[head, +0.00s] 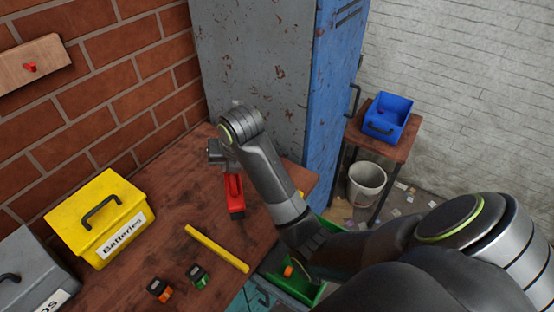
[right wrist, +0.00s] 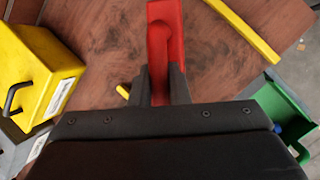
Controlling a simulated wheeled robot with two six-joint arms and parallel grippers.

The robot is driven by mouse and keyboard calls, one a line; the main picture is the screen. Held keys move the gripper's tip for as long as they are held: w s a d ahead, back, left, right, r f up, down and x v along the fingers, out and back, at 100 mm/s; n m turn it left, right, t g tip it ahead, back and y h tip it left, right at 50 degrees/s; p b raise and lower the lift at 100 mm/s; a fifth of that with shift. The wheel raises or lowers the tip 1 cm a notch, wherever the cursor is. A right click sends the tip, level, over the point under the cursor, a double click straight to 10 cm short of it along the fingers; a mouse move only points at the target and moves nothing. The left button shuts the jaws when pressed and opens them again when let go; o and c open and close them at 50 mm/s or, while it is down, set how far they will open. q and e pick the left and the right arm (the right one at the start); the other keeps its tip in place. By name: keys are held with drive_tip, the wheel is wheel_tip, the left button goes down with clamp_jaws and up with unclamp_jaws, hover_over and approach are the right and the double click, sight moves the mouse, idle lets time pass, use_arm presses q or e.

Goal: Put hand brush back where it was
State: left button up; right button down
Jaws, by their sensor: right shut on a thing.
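The red hand brush (head: 235,196) is at the far part of the wooden workbench, below my right gripper (head: 220,152). In the right wrist view the red brush (right wrist: 163,40) runs up from between the two dark fingers of my right gripper (right wrist: 162,85), which is shut on it. I cannot tell whether the brush touches the bench top. Its bristles do not show clearly. A wooden board with a red peg (head: 30,67) is fixed to the brick wall at upper left. My left gripper is in neither view.
A yellow Batteries box (head: 75,228) and a grey box (head: 28,268) stand at left on the bench (head: 150,262). A yellow bar (head: 217,249) and two small dark items lie in front. A green bin (head: 312,291) sits under my arm. A grey-blue locker (head: 262,70) stands behind.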

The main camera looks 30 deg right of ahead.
drive_tip(key=w+d+p, duration=0.2)
drive_tip(key=w+d, duration=0.1)
drive_tip(key=d, duration=0.5)
drive_tip(key=w+d+p, duration=0.3)
drive_tip(key=w+d, duration=0.1)
drive_tip(key=d, duration=0.5)
wheel_tip(320, 180, down, 7)
drive_tip(key=p, duration=0.2)
drive_tip(key=shift+d, duration=0.3)
drive_tip(key=shift+w, duration=0.1)
drive_tip(key=shift+f, duration=0.2)
drive_tip(key=c, duration=1.4)
unclamp_jaws()
drive_tip(key=shift+o, duration=0.2)
drive_tip(key=shift+r, duration=0.1)
